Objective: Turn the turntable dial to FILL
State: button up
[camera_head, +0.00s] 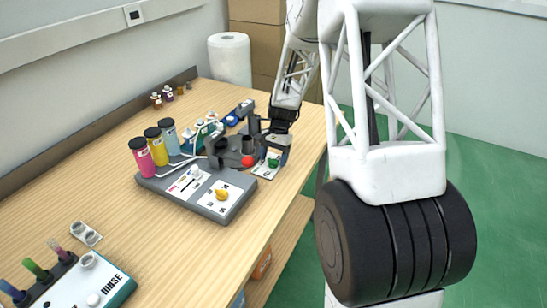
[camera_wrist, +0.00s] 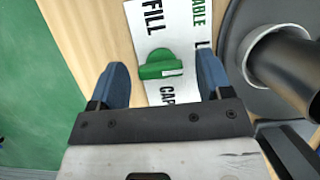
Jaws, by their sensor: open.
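The turntable dial is a green knob with a raised grip (camera_wrist: 160,65) on a white plate (camera_wrist: 178,20). The plate carries the words FILL and CAP, and parts of other words, "ABLE" and "L". A white mark lies near the right end of the knob; I cannot tell for sure which word it points to. My gripper (camera_wrist: 162,70) is open, its two blue fingers on either side of the knob with gaps visible. In the head view the green dial (camera_head: 273,160) shows below my gripper (camera_head: 279,142), close to the table's right edge.
A dark round turntable with a metal cylinder (camera_wrist: 285,60) stands right of the dial. A grey panel with a yellow knob (camera_head: 221,194), a red button (camera_head: 248,161) and coloured bottles (camera_head: 157,146) stand left. A white paper roll (camera_head: 230,60) stands behind.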

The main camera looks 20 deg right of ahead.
jog(key=shift+c, duration=0.3)
jog(key=c, duration=0.9)
jog(key=shift+o, duration=0.2)
jog(key=shift+n, duration=0.4)
jog(key=n+h, duration=0.1)
jog(key=n, duration=0.2)
jog(key=shift+w+g, duration=0.1)
jog(key=shift+g, duration=0.3)
jog(key=n+h, duration=0.2)
jog(key=n, duration=0.2)
jog(key=shift+a+n, duration=0.15)
jog(key=shift+n, duration=0.25)
jog(key=n+h, duration=0.1)
jog(key=n, duration=0.3)
jog(key=shift+n+h, duration=0.3)
jog(key=shift+h, duration=0.1)
jog(key=n, duration=0.2)
jog(key=n+h, duration=0.1)
jog(key=n, duration=0.1)
jog(key=shift+a+n+t+h, duration=0.1)
jog(key=shift+n+t+h, duration=0.2)
jog(key=shift+n+t, duration=0.1)
